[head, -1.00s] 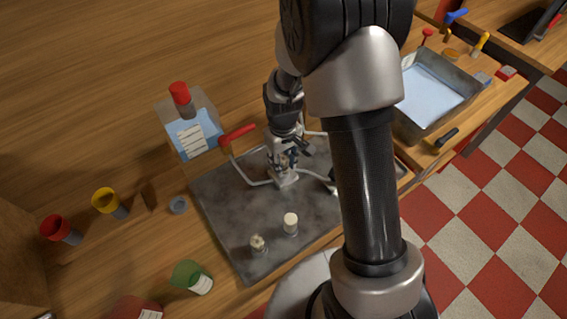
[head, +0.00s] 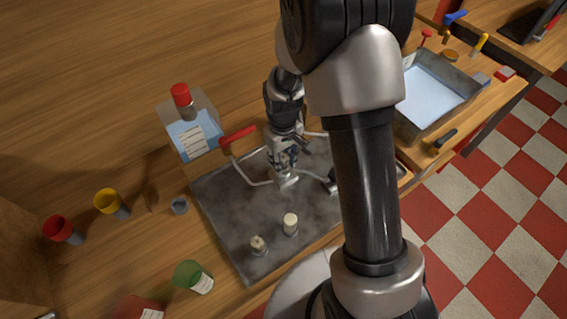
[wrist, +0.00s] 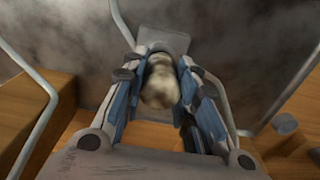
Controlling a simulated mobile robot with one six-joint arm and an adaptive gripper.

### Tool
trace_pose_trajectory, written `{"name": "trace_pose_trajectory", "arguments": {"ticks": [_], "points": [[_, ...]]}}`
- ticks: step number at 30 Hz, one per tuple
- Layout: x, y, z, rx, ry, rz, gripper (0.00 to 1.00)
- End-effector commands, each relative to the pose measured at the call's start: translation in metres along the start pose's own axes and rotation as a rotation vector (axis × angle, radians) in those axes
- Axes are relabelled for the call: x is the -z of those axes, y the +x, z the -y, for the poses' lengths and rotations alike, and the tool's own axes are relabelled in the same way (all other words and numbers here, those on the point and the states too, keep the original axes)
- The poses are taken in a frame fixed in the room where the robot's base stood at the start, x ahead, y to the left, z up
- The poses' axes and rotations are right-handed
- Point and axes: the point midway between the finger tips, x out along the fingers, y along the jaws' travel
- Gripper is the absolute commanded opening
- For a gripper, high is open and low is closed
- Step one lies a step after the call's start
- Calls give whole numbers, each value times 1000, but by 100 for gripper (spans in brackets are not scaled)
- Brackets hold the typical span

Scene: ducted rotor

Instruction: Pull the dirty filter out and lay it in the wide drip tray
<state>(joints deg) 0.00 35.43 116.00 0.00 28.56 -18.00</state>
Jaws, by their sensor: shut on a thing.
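My gripper (head: 284,172) points down over the dark, stained metal plate and is shut. In the wrist view, the gripper (wrist: 160,90) has its blue-padded fingers on both sides of a rounded, beige, brown-stained piece, the dirty filter (wrist: 161,82). Its far end is hidden. A pale grey fitting (wrist: 163,42) lies just beyond it; I cannot tell whether the filter is still seated there. A wide grey tray (head: 423,136) with a pale blue inside, perhaps the drip tray, stands at the right, partly behind my arm.
Bent grey pipes with a red handle (head: 238,138) run close beside my gripper. A white-topped cylinder (head: 290,222) and a smaller stained one (head: 258,243) stand on the metal plate (head: 225,215). A clear blue-filled container (head: 193,137) stands behind left. Cups stand at the left.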

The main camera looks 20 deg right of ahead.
Motion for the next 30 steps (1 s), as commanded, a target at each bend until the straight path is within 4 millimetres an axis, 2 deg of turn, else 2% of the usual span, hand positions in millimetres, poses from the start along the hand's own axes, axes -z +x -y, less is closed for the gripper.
{"name": "trace_pose_trajectory", "arguments": {"ticks": [11, 30], "points": [[0, -2, 0, 0, 0, 0, 4], [0, -35, 0, 0, 0, 1, 4]]}}
